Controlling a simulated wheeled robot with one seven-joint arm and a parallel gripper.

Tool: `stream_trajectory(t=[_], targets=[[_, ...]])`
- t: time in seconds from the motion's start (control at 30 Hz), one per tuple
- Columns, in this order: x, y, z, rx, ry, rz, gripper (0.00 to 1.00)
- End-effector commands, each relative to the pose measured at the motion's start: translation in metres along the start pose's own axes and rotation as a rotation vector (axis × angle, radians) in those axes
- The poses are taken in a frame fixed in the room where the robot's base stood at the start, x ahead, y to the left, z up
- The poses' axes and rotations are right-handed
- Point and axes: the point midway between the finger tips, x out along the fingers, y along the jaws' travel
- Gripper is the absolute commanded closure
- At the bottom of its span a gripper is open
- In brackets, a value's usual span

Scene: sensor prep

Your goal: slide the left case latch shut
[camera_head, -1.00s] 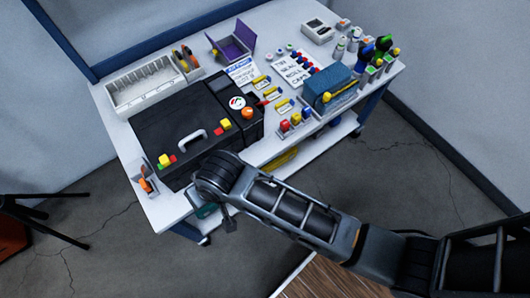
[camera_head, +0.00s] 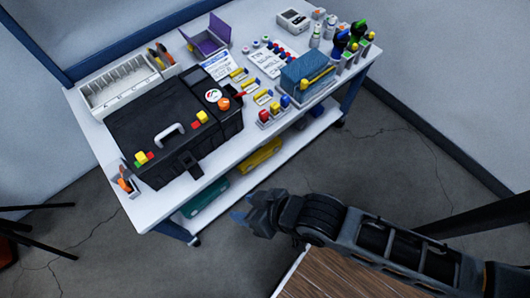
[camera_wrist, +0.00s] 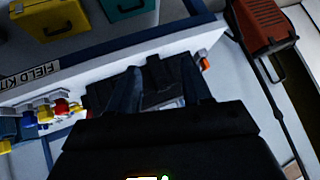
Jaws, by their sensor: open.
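The black case (camera_head: 138,131) lies closed on the white table, with a grey handle (camera_head: 169,134) on its lid. The left latch (camera_head: 144,157), with yellow, red and green parts, is at the case's front left. Whether it is slid shut is too small to tell. A right latch (camera_head: 202,117), yellow and red, sits right of the handle. My gripper (camera_head: 247,214) is open and empty, out in front of the table and right of the case, apart from both latches. In the wrist view its dark fingers (camera_wrist: 161,88) spread before the dark case, whose latches I cannot make out.
An orange-handled tool holder (camera_head: 123,182) stands at the table's front left corner, near the left latch. Red, yellow and blue knobs (camera_head: 275,111) line the front edge right of the case.

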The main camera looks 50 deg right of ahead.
Motion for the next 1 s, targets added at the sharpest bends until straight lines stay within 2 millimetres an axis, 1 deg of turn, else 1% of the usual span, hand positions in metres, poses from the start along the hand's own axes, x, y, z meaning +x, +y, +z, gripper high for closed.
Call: stream_trajectory(t=[0.03,0.13,0.33,0.5,1.0], targets=[[-0.007,0.004,0.004,-0.002,0.015,0.004,0.51],[-0.018,0.008,0.006,-0.008,0.046,0.007,0.51],[-0.033,0.012,0.006,-0.015,0.085,0.013,0.51],[-0.036,0.013,0.005,-0.017,0.096,0.014,0.51],[-0.036,0.013,0.006,-0.017,0.095,0.014,0.51]])
